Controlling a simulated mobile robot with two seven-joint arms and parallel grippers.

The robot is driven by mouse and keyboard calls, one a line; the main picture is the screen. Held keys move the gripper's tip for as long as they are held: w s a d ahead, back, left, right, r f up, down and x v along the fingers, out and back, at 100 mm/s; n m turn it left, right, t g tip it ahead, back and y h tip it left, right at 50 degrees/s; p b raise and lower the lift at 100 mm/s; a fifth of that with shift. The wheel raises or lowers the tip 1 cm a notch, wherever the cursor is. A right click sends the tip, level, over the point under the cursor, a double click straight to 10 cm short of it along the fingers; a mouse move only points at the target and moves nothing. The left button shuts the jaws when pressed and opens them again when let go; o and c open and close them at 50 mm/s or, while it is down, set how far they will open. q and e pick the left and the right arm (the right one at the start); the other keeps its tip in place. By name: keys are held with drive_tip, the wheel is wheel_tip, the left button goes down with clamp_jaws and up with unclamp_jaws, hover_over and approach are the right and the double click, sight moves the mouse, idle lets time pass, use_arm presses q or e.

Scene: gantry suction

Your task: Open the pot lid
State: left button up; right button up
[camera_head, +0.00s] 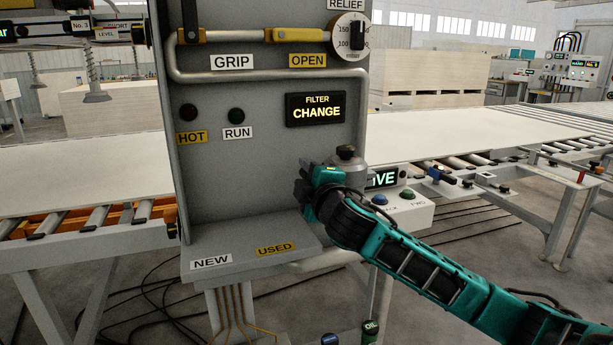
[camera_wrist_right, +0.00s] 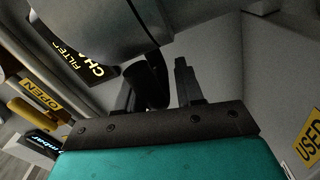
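The pot is a grey metal cylinder (camera_head: 347,166) with a dark knob on its lid (camera_head: 346,152), at the right edge of the grey panel in the head view. My right gripper (camera_head: 318,180) is in front of the pot and hides its lower part. In the right wrist view, the pot's grey body (camera_wrist_right: 105,18) fills the top. The two dark fingers of my right gripper (camera_wrist_right: 154,82) stand apart, with a black curved part (camera_wrist_right: 155,78), perhaps a handle, between them. I cannot tell whether it touches a finger. My left gripper is not in view.
The panel has a CHANGE display (camera_head: 316,110), a RELIEF dial (camera_head: 350,37) and a pipe along its front. Its lower shelf (camera_head: 245,235) with NEW and USED labels looks bare. A button box (camera_head: 400,207) stands right of my gripper. Roller conveyors lie on both sides.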

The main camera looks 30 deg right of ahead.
drive_tip(key=c, duration=0.6)
drive_tip(key=shift+f, duration=0.1)
clamp_jaws()
drive_tip(key=shift+r+m+p, duration=0.3)
drive_tip(key=shift+p, duration=0.05)
